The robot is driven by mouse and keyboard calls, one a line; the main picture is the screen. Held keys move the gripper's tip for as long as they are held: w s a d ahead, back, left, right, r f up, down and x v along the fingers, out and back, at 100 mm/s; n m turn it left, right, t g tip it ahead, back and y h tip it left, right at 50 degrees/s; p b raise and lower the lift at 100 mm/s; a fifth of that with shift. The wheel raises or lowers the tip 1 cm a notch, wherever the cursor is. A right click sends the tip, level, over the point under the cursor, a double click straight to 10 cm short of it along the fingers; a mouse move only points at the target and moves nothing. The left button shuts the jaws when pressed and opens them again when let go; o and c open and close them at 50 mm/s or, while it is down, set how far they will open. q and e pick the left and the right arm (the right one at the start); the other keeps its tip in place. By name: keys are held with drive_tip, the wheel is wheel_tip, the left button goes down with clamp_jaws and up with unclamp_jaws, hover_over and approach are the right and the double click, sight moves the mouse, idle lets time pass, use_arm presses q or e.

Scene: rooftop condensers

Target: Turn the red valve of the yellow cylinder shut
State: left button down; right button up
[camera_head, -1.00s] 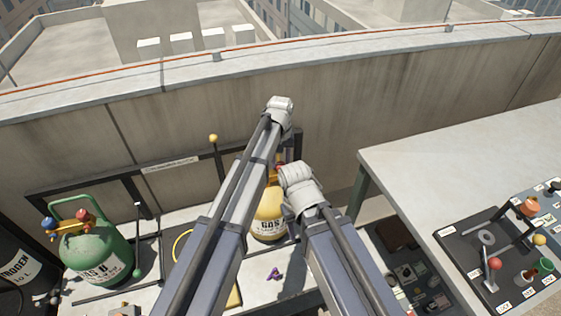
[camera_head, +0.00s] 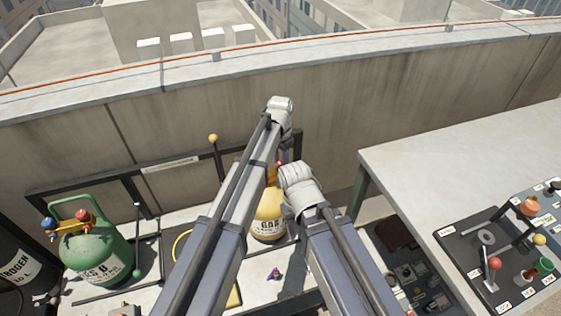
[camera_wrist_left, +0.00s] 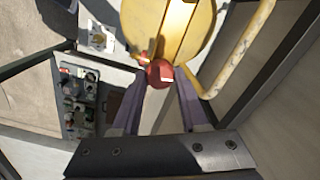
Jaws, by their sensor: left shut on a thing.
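The yellow cylinder (camera_head: 268,208) stands at the foot of the parapet, partly hidden behind my arms in the head view. In the left wrist view its yellow top (camera_wrist_left: 150,25) fills the upper middle. The red valve (camera_wrist_left: 160,73) is a round knob at its near edge. My left gripper (camera_wrist_left: 160,85) has a purple finger on each side of the valve and is shut on it. In the head view the left gripper is mostly hidden by its own arm. My right gripper does not show; only its arm is seen.
A green cylinder (camera_head: 93,253) with red and blue knobs stands at the left, beside a dark cylinder (camera_head: 22,268). A small purple object (camera_head: 274,274) lies in front of the yellow cylinder. A table (camera_head: 450,165) with a control panel stands at the right. The parapet (camera_head: 400,110) closes off the back.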

sight(280, 164)
use_arm(q)
drive_tip(key=shift+m, duration=1)
drive_tip(key=shift+c, duration=2.2)
unclamp_jaws()
wheel_tip(280, 164, up, 8)
drive_tip(key=p, duration=0.8)
drive_tip(key=shift+f, duration=0.1)
